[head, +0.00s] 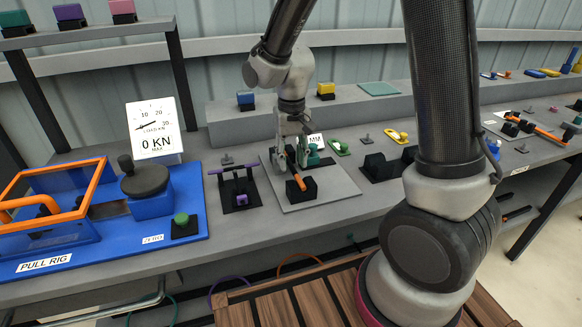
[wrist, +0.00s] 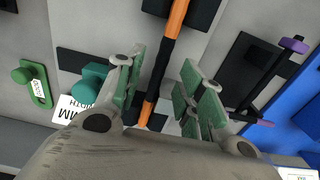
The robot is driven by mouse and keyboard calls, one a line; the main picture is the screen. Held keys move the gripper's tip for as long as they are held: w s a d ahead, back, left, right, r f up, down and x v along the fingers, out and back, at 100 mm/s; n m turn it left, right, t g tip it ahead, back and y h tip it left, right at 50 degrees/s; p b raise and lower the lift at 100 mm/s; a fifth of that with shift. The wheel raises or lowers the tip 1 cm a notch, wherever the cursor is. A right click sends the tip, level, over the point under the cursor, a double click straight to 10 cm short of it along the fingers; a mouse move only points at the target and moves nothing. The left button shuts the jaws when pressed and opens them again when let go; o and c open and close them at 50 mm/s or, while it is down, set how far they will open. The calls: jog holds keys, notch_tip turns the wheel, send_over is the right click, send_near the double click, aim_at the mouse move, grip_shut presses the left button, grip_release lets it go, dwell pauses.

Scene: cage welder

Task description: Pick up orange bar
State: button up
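In the wrist view an orange bar (wrist: 167,54) with a black band runs down from the top edge. It lies over a black block and passes between the two fingers of my gripper (wrist: 165,95). The fingers are open, with gaps on both sides of the bar. In the head view my gripper (head: 290,160) points down over a grey plate. A short piece of the orange bar (head: 298,182) shows below the fingertips, beside a black block (head: 304,190). The rest of the bar is hidden by my gripper.
A black stand with a purple bar (head: 235,172) is left of the plate. The blue pull rig (head: 150,203) and its gauge (head: 155,128) stand further left. A teal knob (wrist: 95,80) and green tag (wrist: 36,85) are near my fingers. Another orange bar (head: 540,131) lies far right.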

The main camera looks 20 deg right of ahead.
aim_at(292, 166)
jog(key=shift+f, duration=0.75)
grip_shut()
jog(key=shift+r, duration=0.1)
notch_tip(292, 166, up, 10)
jog(key=c, duration=0.7)
grip_release()
grip_shut()
